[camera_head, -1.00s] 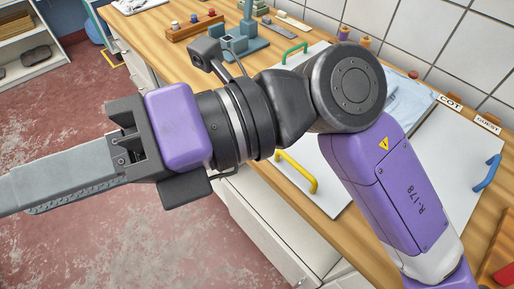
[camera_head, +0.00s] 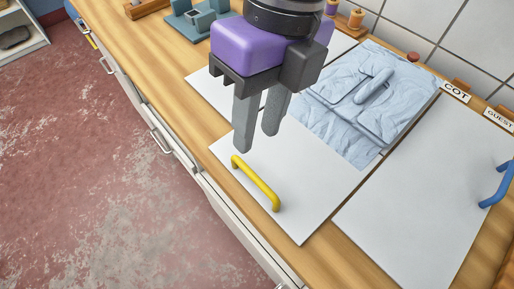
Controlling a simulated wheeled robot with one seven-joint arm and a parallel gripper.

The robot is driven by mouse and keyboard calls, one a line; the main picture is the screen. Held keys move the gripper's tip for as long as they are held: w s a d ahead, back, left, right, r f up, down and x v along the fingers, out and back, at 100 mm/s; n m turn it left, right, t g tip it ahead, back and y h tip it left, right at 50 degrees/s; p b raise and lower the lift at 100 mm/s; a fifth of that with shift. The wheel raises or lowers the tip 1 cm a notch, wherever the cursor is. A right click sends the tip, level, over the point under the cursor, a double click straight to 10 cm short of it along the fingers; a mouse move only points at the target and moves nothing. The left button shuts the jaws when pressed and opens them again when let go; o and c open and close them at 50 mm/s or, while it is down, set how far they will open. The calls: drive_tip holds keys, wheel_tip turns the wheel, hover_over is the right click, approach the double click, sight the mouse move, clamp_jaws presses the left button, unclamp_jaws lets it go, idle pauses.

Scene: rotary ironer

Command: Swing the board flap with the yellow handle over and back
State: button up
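The yellow handle (camera_head: 256,184) stands on the near-left part of a white board flap (camera_head: 310,190), which lies flat on the wooden counter. My gripper (camera_head: 257,140) points down above the flap, just behind the yellow handle in the picture. Its two grey fingers are apart with nothing between them. The fingers look clear of the handle; their exact height above the board is hard to tell. A folded light-blue cloth (camera_head: 350,100) lies over the far part of the boards, partly hidden by my gripper.
Another white flap (camera_head: 430,210) with a blue handle (camera_head: 497,184) lies to the right, near the labels COT (camera_head: 455,92) and GUEST (camera_head: 499,120). A blue-grey fixture (camera_head: 200,20) and spools (camera_head: 355,19) stand at the back. The tiled wall bounds the far side.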

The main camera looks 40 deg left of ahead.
sight(248, 168)
drive_tip(key=f, duration=0.2)
drive_tip(key=s+f, duration=0.1)
drive_tip(key=f, duration=0.4)
drive_tip(key=shift+s+a, duration=0.1)
drive_tip(key=shift+s, duration=0.15)
clamp_jaws()
idle(1.1)
